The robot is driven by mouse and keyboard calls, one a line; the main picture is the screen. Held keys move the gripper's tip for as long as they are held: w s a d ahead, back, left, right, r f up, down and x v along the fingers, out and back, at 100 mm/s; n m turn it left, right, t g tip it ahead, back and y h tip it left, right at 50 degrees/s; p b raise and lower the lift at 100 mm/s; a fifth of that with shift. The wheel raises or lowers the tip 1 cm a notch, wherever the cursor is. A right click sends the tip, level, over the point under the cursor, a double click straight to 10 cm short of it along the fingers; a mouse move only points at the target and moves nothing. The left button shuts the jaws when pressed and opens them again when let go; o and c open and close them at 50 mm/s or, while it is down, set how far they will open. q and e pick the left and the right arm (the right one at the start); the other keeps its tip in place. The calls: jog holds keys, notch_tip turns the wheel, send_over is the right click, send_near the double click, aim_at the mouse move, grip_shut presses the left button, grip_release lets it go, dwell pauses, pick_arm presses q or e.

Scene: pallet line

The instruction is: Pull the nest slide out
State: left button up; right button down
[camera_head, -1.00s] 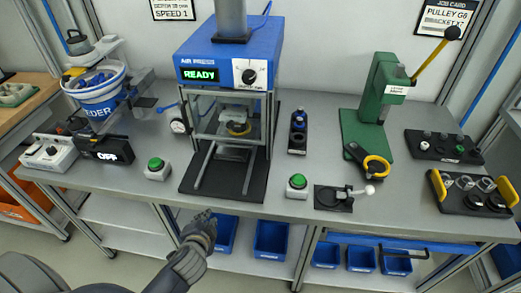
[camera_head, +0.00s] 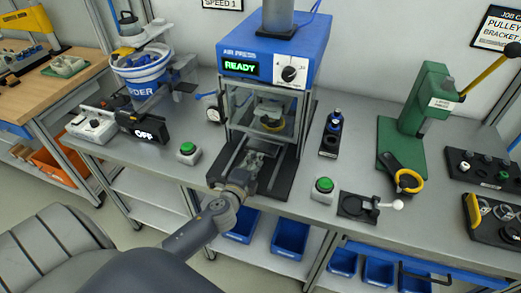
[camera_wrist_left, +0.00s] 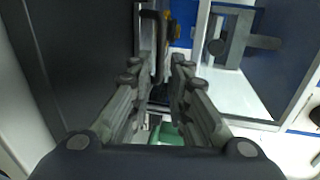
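The blue air press (camera_head: 270,55) shows a green READY display. Two slide rails run forward on a black base plate (camera_head: 284,180). My left gripper (camera_head: 256,160) is over the front of the rails, short of the nest. In the left wrist view, its two fingers (camera_wrist_left: 159,78) stand apart with a gap between them. Dark and yellow parts show beyond the tips; contact cannot be told. My right gripper is not in view.
Green push buttons stand left (camera_head: 188,148) and right (camera_head: 324,185) of the press. A blue feeder bucket (camera_head: 145,78) is at left, a green hand press (camera_head: 425,110) at right. Blue bins (camera_head: 291,235) hang under the bench edge.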

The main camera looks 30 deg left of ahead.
aim_at(260, 151)
pick_arm(q)
jog(key=x, duration=0.6)
jog(key=shift+w+f, duration=0.15)
jog(key=shift+w, duration=0.15)
jog(key=shift+c, duration=0.4)
grip_shut()
